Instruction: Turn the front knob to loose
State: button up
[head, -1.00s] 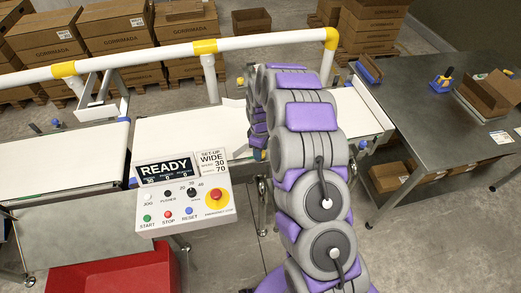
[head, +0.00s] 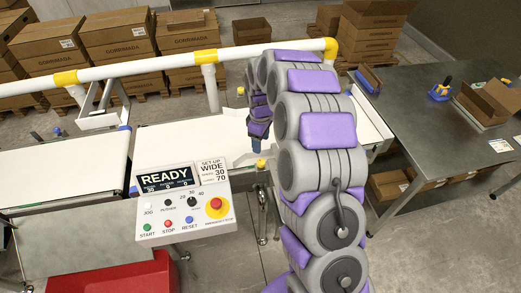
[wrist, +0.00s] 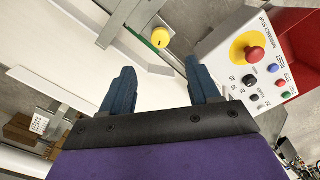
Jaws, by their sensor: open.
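The front knob is a round yellow knob (wrist: 160,38) with a small dark mark on its face. It sits by a metal guide rail in the wrist view, just beyond and between my fingertips, apart from them. In the head view the yellow knob (head: 261,164) is at the near side of the white belt, just below my gripper. My gripper (wrist: 158,78) is open and empty, its two blue fingers spread. In the head view my gripper (head: 257,146) points down over the belt's near edge. The knob's setting cannot be read.
The control panel (head: 183,207) reads READY and WIDE 30 70, with a red emergency stop (head: 215,204) on yellow. A second yellow knob (head: 240,91) is at the far side of the belt. A white rail (head: 140,67) runs behind. A metal table (head: 420,115) stands right.

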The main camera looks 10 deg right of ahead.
notch_tip(320, 180, up, 6)
jog(key=shift+r, duration=0.15)
dwell(0.4)
